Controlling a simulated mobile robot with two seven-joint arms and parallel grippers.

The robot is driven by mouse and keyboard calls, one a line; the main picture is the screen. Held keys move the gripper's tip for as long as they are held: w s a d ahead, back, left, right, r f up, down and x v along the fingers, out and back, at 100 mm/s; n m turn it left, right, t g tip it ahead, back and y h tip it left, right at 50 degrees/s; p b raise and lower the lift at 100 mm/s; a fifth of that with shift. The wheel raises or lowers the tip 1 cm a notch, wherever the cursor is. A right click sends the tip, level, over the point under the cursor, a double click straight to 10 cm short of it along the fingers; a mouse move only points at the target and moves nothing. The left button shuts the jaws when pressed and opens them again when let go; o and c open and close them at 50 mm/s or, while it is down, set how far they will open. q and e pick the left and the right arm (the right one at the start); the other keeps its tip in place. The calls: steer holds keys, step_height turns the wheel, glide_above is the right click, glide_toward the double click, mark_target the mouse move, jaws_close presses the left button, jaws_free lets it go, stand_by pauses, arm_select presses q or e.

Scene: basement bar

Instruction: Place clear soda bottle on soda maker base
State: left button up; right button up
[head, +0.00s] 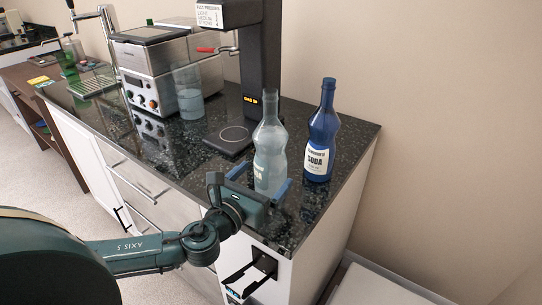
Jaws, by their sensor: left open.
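The clear soda bottle (269,140) stands upright on the dark speckled counter near its front right corner. My left gripper (262,180) is open around the bottle's lower part, with one blue-tipped finger on each side. Whether the fingers touch the bottle cannot be told. The soda maker (259,62) is a tall black column with a fizz pressure label and a small orange display. Its flat black base (229,139), marked with a circle, lies just left of and behind the bottle and is empty. My right gripper is not in view.
A blue soda bottle (321,135) stands close to the right of the clear one. A glass pitcher (188,95) and a silver espresso machine (160,70) stand to the left on the counter (165,150). A beige wall (440,110) rises at the right.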

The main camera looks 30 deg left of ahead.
mark_target(274, 162)
arm_select(q)
steer(key=w, duration=0.6)
steer(key=shift+w+f+p, duration=0.1)
steer(key=shift+w+p, duration=0.15)
steer(key=shift+p, duration=0.15)
steer(key=c, duration=1.8)
steer(key=shift+a+r, duration=0.1)
steer(key=shift+r, duration=0.1)
steer(key=shift+c, duration=0.2)
